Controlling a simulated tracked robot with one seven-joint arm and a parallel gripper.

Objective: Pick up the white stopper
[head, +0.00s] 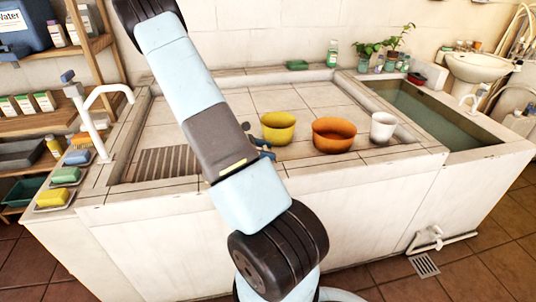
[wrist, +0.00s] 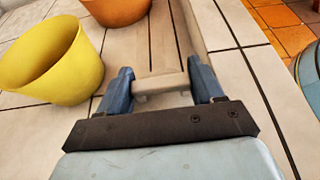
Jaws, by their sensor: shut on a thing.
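My gripper (wrist: 162,85) has its two blue fingers set apart, one on each side of a pale, off-white piece that I take to be the white stopper (wrist: 160,84). The gripper is shut on it. Only part of the piece shows, and its full shape is unclear. In the head view my gripper (head: 262,147) is mostly hidden behind my arm, low over the basin near its front rim. The stopper cannot be made out in that view.
A yellow bowl (head: 278,128) is close to my gripper, and it also shows in the wrist view (wrist: 55,62). An orange bowl (head: 333,134) and a white cup (head: 382,127) stand to its right. A water-filled basin (head: 430,110) lies farther right. Soaps (head: 66,175) line the left ledge.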

